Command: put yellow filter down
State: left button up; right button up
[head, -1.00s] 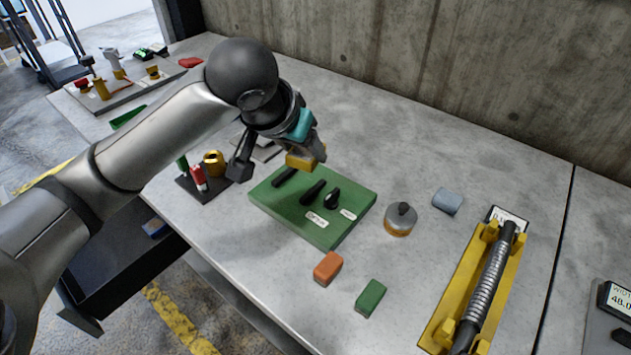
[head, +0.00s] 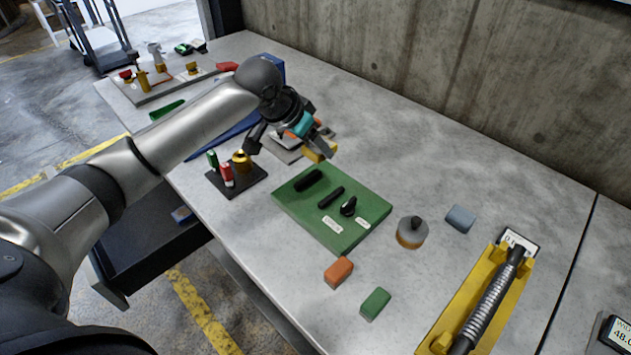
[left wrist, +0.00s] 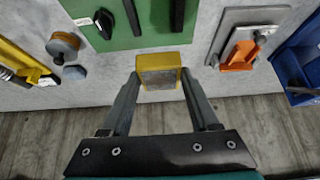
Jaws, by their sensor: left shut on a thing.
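The yellow filter (left wrist: 159,70) is a small yellow block with a grey-brown face in the left wrist view. It sits between the two fingertips of my left gripper (left wrist: 158,82), which is shut on it. In the head view the yellow filter (head: 320,150) is partly hidden by the left gripper (head: 312,143). It is beyond the far left corner of the green board, next to a grey plate. I cannot tell whether it touches the table. My right gripper is not in view.
The green board (head: 340,228) carries several black parts. A grey plate with an orange part (left wrist: 238,52) and a blue bin (left wrist: 300,65) lie near the gripper. An orange block (head: 339,271), a green block (head: 375,303) and a blue-grey block (head: 460,218) lie farther right. The table's back right is clear.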

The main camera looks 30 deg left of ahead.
pick_arm(q)
jog(key=b, duration=0.2)
send_near(323, 188)
jog(key=x, duration=0.4)
jog(key=shift+w+f, duration=0.15)
jog(key=shift+w, duration=0.35)
jog(key=shift+f, duration=0.2)
jog(key=shift+s+f, duration=0.2)
jog(key=shift+f, duration=0.15)
jog(key=o, duration=1.3)
jog(key=shift+s+f, duration=0.1)
jog(key=shift+f, duration=0.1)
jog(key=shift+o, duration=0.7)
jog(key=shift+r, duration=0.5)
jog(key=p+v, duration=0.3)
jog(key=v, duration=0.9)
jog(key=shift+w+r, duration=0.25)
jog(key=shift+r, duration=0.05)
